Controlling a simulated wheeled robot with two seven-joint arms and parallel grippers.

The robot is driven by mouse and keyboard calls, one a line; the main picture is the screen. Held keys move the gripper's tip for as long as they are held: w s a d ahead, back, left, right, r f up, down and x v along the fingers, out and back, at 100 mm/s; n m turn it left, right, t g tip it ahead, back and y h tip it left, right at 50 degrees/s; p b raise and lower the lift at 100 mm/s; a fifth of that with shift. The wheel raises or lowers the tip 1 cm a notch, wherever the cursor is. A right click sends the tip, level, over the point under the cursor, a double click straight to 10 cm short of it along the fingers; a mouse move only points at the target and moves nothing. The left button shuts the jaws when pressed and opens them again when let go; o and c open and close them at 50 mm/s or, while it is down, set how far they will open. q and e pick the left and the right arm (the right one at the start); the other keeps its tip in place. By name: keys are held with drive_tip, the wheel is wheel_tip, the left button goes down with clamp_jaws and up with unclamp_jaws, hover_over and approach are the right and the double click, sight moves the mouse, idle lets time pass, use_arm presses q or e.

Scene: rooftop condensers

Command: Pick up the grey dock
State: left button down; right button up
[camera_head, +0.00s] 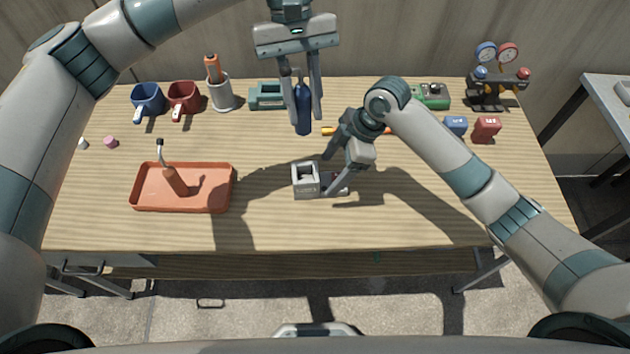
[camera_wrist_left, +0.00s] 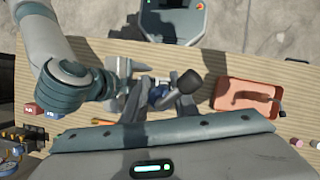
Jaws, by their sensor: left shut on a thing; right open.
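The grey dock (camera_head: 305,180) is a small light-grey box with a dark opening in its top. It stands on the table, right of the orange tray. My right gripper (camera_head: 325,176) is open beside the dock's right side, its fingers low and pointing toward it. I cannot tell whether a finger touches the dock. My left gripper (camera_head: 303,108) is shut on a dark blue bottle-like thing (camera_head: 303,115), held upright above the table behind the dock. In the left wrist view the blue thing (camera_wrist_left: 157,95) is between the fingers, with a black knob-like end near the camera.
The orange tray (camera_head: 150,207) holds a brown tool with a bent tip. A small grey and dark thing lies just right of the dock, partly hidden by my right gripper. Mugs, a holder, a gauge set (camera_head: 497,80) and small boxes line the back. The front table strip is clear.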

sight(323, 182)
drive_tip(key=shift+w+d+x, duration=0.1)
drive_tip(key=shift+w+x, duration=0.05)
drive_tip(key=shift+x, duration=0.7)
drive_tip(key=shift+w+d+x, duration=0.1)
drive_tip(key=shift+x, duration=0.75)
drive_tip(key=shift+w+d+x, duration=0.1)
drive_tip(key=shift+w+x, duration=0.05)
drive_tip(key=shift+x, duration=0.7)
drive_tip(key=shift+f, duration=0.15)
drive_tip(key=c, duration=1.3)
